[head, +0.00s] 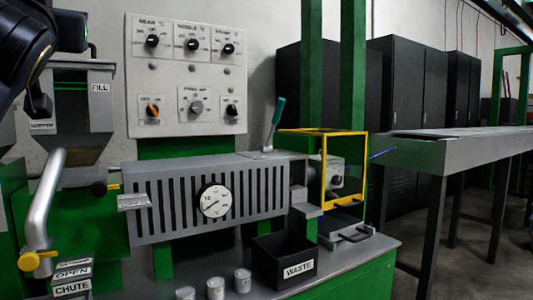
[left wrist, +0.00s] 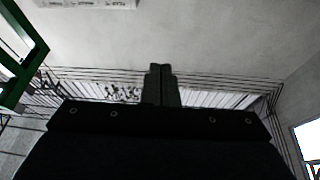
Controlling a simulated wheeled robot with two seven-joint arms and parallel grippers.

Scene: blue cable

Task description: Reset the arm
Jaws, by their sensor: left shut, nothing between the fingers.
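My left gripper (left wrist: 161,70) points up the left wrist view with its two dark fingers together and nothing between them. Behind the fingers are a pale wall or ceiling and a band of thin dark lines. In the head view, dark links of my left arm fill the upper left corner, raised in front of the hopper; the fingertips cannot be made out there. A short piece of blue cable (head: 383,153) shows at the left end of the grey table, beside the yellow-framed guard (head: 325,170). My right gripper is not in view.
A green and grey machine with a slotted housing (head: 160,215), a gauge (head: 214,201) and a teal-handled lever (head: 275,122) fills the middle. A control panel (head: 187,75) hangs above. A black waste bin (head: 283,262) stands in front. A long grey table (head: 460,147) extends right.

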